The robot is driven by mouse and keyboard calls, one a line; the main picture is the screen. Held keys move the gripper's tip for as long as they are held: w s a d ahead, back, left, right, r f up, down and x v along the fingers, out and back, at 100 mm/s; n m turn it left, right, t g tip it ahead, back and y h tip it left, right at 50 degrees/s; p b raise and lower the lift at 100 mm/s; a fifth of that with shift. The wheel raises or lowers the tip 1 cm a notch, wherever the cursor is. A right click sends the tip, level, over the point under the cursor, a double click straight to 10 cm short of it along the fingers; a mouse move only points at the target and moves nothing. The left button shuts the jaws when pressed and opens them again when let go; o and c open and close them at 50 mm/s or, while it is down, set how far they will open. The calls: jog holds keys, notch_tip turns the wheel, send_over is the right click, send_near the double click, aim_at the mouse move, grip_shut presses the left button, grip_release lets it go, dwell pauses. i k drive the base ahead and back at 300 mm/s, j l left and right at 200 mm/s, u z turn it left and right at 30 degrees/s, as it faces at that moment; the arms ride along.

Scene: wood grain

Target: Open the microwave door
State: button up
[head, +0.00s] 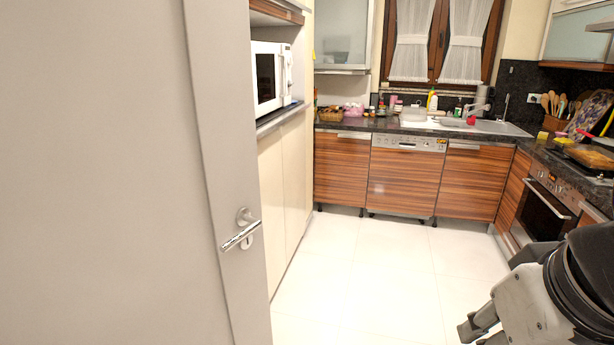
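The white microwave (287,80) stands on a shelf in the tall cabinet at the left, partly hidden behind the grey door in front. Its dark window (266,78) shows, and its door appears shut. Its left part is cut off from view by the grey door. My gripper (478,328) is at the bottom right, low over the white floor and far from the microwave. Its fingers are only partly in view, and I cannot tell how far apart they are. Nothing is visible in it.
A large grey room door (110,170) with a metal lever handle (240,235) fills the left side, close by. The white tiled floor (370,270) is clear in the middle. Wood-fronted cabinets (340,170) line the back, and an oven (545,210) is at the right.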

aim_at(266, 56)
jog(key=i, duration=1.95)
